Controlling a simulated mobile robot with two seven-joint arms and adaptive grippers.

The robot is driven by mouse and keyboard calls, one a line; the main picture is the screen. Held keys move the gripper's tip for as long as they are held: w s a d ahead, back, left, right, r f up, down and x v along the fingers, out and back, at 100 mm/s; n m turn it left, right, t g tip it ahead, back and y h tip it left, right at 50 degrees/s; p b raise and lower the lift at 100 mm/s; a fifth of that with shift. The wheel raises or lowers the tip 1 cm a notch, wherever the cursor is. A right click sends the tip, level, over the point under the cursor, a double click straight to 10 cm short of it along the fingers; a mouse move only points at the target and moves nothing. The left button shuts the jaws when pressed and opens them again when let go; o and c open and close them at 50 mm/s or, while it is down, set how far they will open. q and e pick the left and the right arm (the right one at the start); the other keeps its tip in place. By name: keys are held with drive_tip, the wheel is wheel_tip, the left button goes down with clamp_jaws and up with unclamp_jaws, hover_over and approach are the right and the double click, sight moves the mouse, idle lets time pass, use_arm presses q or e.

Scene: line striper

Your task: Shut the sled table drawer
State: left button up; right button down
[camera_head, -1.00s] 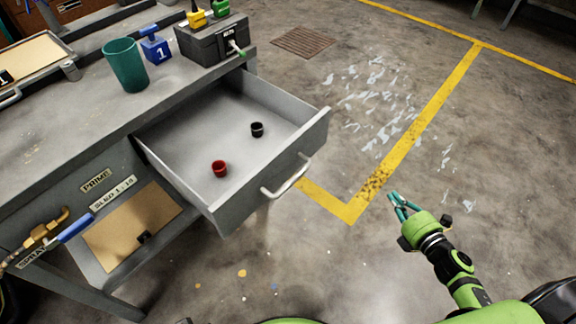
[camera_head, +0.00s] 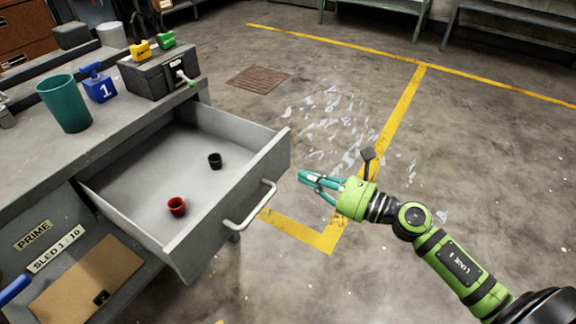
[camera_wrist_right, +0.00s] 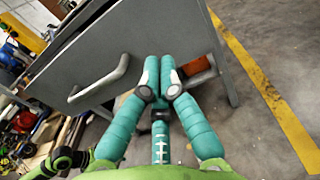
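The grey drawer (camera_head: 212,232) stands pulled out of the workbench, with its silver bar handle (camera_head: 250,208) on the front. A red cup (camera_head: 177,206) and a black cup (camera_head: 214,160) stand inside it. My right gripper (camera_head: 303,176) is just right of the drawer front, apart from the handle. In the right wrist view its teal fingertips (camera_wrist_right: 161,72) are together with nothing between them, in front of the drawer panel (camera_wrist_right: 150,38) and right of the handle (camera_wrist_right: 100,85).
On the workbench top (camera_head: 30,135) stand a teal cup (camera_head: 64,103), a blue block marked 1 (camera_head: 99,87) and a dark grey box (camera_head: 155,75). The floor right of the drawer is open, with yellow lines (camera_head: 400,105).

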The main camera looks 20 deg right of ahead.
sight(277, 164)
use_arm(q)
drive_tip(key=shift+s+a+f+p, duration=0.1)
drive_tip(key=shift+s+f+p, duration=0.2)
drive_tip(key=shift+f, duration=0.35)
drive_tip(key=shift+s+f+p, duration=0.1)
drive_tip(key=shift+s+f, duration=0.25)
drive_tip(key=shift+f, duration=0.3)
use_arm(e)
drive_tip(key=shift+x, duration=2.65)
drive_tip(key=shift+w+a, duration=0.1)
drive_tip(key=shift+a, duration=0.05)
